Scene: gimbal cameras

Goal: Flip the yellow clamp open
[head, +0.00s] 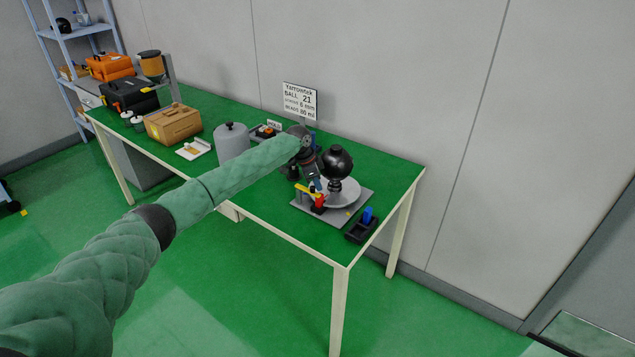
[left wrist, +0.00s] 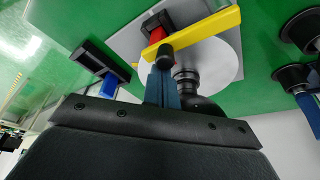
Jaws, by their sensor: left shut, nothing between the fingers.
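The yellow clamp (head: 301,188) stands on the front left part of a grey plate; its red part (head: 319,203) is beside it. In the left wrist view the clamp is a long yellow bar (left wrist: 200,28) running diagonally, with a red block (left wrist: 157,24) behind it and a black knob (left wrist: 166,53) in front. My left gripper (head: 316,187) is right at the clamp. Its blue fingers (left wrist: 161,85) are shut and empty, with tips close to the knob; I cannot tell whether they touch. My right gripper is not in view.
A dark ball (head: 337,160) stands on a round pale disc (head: 342,194) on the grey plate (head: 322,216), close beside the gripper. A black holder (head: 358,232) with a blue piece (head: 367,215) is to the right. A grey canister (head: 231,141) stands left of the gripper.

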